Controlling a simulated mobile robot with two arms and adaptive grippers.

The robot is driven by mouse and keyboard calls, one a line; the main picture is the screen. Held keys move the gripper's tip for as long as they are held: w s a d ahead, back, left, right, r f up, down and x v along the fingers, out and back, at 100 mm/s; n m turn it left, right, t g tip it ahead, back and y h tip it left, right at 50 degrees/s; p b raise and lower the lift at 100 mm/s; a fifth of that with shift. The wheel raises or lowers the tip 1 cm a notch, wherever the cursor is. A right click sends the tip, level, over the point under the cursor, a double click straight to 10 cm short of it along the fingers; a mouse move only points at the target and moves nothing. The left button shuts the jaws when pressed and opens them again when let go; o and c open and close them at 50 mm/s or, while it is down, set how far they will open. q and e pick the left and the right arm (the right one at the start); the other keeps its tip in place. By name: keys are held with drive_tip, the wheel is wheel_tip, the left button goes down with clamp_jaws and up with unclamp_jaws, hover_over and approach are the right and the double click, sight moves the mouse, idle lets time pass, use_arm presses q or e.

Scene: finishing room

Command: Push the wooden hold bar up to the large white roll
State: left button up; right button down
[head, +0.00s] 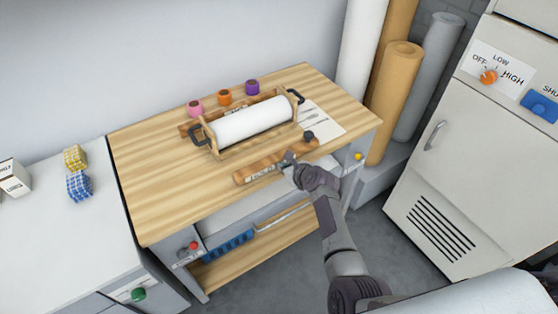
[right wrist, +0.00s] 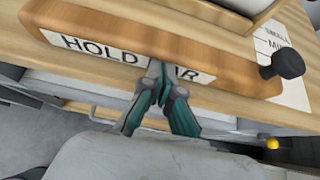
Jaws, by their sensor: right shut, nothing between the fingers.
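The wooden hold bar (head: 262,168) lies on the table in front of the large white roll (head: 248,121), with a strip of table between them. It has a black knob (head: 308,136) at its right end. The roll sits in a wooden frame with black handles. In the right wrist view the bar (right wrist: 140,28) shows a white label reading HOLD, partly covered by my fingers. My right gripper (head: 289,158) is shut and empty at the bar's front side, right of its middle; it also shows in the right wrist view (right wrist: 158,72). Contact is hard to tell. My left gripper is not in view.
Pink, orange and purple small spools (head: 224,97) stand behind the roll. A white printed sheet (head: 325,120) lies at the table's right. Tall rolls (head: 398,95) and a grey cabinet (head: 465,150) stand to the right. The table's left side is clear.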

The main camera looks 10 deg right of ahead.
sight(279, 161)
drive_tip(key=shift+w+a+b, duration=0.2)
drive_tip(key=shift+w+a, duration=0.05)
drive_tip(key=shift+w, duration=0.4)
drive_tip(key=shift+w+a+b, duration=0.2)
drive_tip(key=shift+w+a, duration=0.05)
drive_tip(key=shift+w, duration=0.5)
drive_tip(key=shift+w+a+b, duration=0.35)
drive_tip(key=shift+w+b, duration=0.2)
drive_tip(key=shift+w, duration=0.35)
drive_tip(key=shift+w+a+b, duration=0.35)
drive_tip(key=shift+w+b, duration=0.15)
drive_tip(key=shift+w, duration=0.4)
drive_tip(key=shift+w+a+b, duration=0.35)
drive_tip(key=shift+w+b, duration=0.2)
drive_tip(key=shift+w, duration=0.45)
